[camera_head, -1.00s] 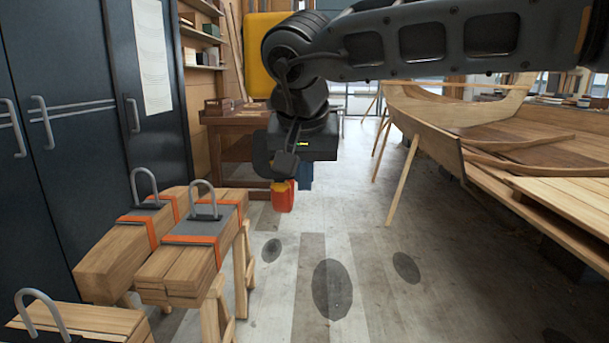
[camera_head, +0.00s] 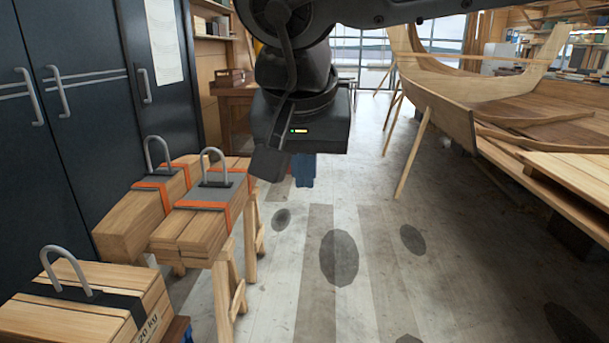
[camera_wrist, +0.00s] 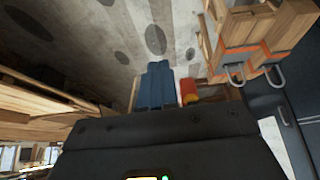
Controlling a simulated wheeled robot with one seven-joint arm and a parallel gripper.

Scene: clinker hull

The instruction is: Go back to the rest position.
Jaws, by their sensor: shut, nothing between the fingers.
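My gripper (camera_head: 304,180) hangs below the dark wrist housing near the top middle of the head view. Its blue fingers are together, with nothing seen between them. In the wrist view the fingers (camera_wrist: 156,72) point up the picture toward the floor, side by side and empty. The arm above is folded and partly cut off by the head view's top edge. The gripper is over the aisle, apart from the strapped timber blocks and the boat.
Timber blocks with metal handles stand at left: one front (camera_head: 85,305), two behind on trestles (camera_head: 200,228). Dark cabinets (camera_head: 75,120) line the left. A wooden boat (camera_head: 450,110) is at right. A red-orange object (camera_wrist: 188,90) shows beside the fingers. The aisle floor (camera_head: 375,290) is clear.

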